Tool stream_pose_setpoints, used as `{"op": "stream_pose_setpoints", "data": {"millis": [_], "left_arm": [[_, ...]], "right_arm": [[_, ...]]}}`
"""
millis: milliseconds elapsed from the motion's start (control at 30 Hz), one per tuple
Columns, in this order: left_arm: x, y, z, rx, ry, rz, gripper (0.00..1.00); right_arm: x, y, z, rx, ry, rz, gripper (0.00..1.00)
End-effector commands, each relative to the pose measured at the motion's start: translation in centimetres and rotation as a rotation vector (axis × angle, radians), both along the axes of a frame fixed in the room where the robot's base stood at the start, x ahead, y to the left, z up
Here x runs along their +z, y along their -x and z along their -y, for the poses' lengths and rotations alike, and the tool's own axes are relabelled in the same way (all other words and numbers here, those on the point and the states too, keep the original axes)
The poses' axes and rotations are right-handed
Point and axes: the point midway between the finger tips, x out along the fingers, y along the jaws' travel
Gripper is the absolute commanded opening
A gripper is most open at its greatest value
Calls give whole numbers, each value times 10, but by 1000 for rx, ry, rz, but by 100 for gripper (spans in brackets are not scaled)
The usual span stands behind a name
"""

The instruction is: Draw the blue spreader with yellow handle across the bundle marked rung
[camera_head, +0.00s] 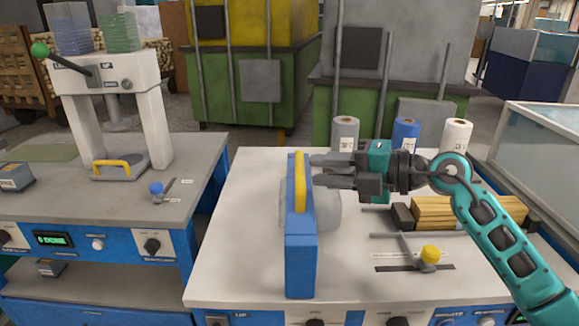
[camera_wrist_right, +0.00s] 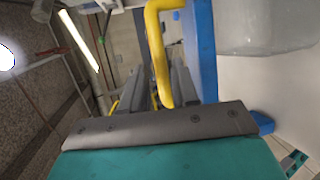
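The blue spreader with yellow handle (camera_head: 301,255) stands upright as a tall narrow block near the front left of the white table. Its yellow handle (camera_head: 300,182) runs along its top and shows close up in the right wrist view (camera_wrist_right: 160,50). My right gripper (camera_head: 314,171) points left at the handle's right side, its two fingers apart. No clear grip on the handle shows. A bundle of wooden sticks (camera_head: 432,212) lies right of the gripper, partly behind my right arm; I cannot read its marking. My left gripper is not in view.
A translucent lump (camera_head: 326,212) sits against the spreader's right side. A yellow-knobbed lever (camera_head: 430,254) is at front right. A press (camera_head: 115,100) stands on the left bench.

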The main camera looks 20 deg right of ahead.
Motion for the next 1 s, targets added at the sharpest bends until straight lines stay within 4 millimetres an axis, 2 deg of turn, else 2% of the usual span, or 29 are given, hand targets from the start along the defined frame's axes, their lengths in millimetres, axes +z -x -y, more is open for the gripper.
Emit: {"op": "stream_pose_setpoints", "data": {"millis": [100,333,767,1000], "left_arm": [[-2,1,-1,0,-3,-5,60],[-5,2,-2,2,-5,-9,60],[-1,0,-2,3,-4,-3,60],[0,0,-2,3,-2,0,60]], "right_arm": [[-4,-16,-20,1,-4,1,29],[-11,-37,-46,1,-4,0,29],[-13,-43,-54,0,-1,0,29],[-13,-43,-53,0,-1,0,7]]}}
